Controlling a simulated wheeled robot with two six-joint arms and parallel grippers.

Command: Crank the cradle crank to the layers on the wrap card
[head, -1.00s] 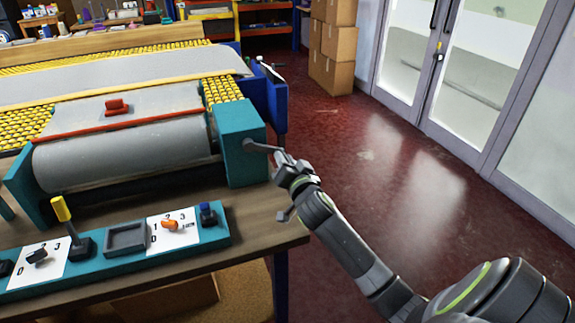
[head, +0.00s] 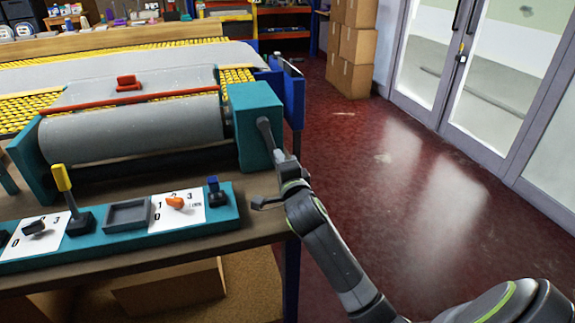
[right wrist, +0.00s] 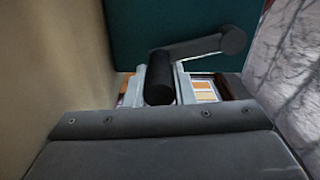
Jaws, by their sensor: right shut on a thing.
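The grey roll in the teal cradle (head: 130,130) lies across the bench. A dark crank (head: 265,132) comes out of the teal housing (head: 254,105) at the cradle's right end and slants down to my right gripper (head: 284,162). In the right wrist view, my right gripper (right wrist: 160,88) is shut on the crank's black handle (right wrist: 160,76), with a finger on each side. The crank arm (right wrist: 195,47) runs from the handle to the upper right. I cannot make out a wrap card for certain. My left gripper is not in view.
A teal panel (head: 100,243) at the bench front carries a yellow-handled lever (head: 66,188), an orange dial knob (head: 174,202) on a numbered card and a blue-topped switch (head: 214,190). Open red floor (head: 400,210) lies right of the bench. Cardboard boxes (head: 352,45) stand behind.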

